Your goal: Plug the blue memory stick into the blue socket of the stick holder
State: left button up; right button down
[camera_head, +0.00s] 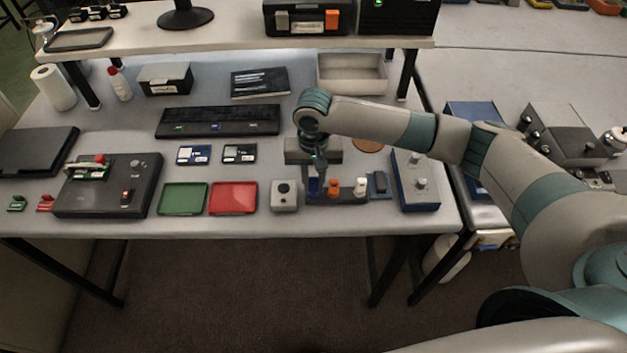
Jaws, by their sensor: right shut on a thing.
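My right gripper (315,174) points down over the left end of the dark stick holder (338,196). It is shut on the blue memory stick (314,187), which shows as a small dark blue piece under the fingers. The stick is at the holder's left end; I cannot tell whether it is in a socket or just above one. The blue socket is hidden or too small to make out. An orange piece (334,185) and a white piece (361,185) stand upright on the holder to the right of the stick. My left gripper is not in view.
A grey box with a round dark knob (285,196) stands close left of the holder. A blue piece (380,183) and a blue-grey control box (415,181) stand to its right. Red (233,198) and green (183,199) trays lie further left. The table's front edge is near.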

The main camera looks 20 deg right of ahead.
jog(key=shift+f, duration=0.55)
jog(key=c, duration=1.5)
grip_release()
jog(key=shift+r, duration=0.1)
jog(key=shift+w+r, duration=0.1)
jog(key=shift+r, duration=0.45)
jog(key=shift+r+b, duration=2.4)
jog(key=shift+r, duration=5.65)
jog(key=shift+s+f, duration=0.1)
jog(key=shift+s, duration=0.1)
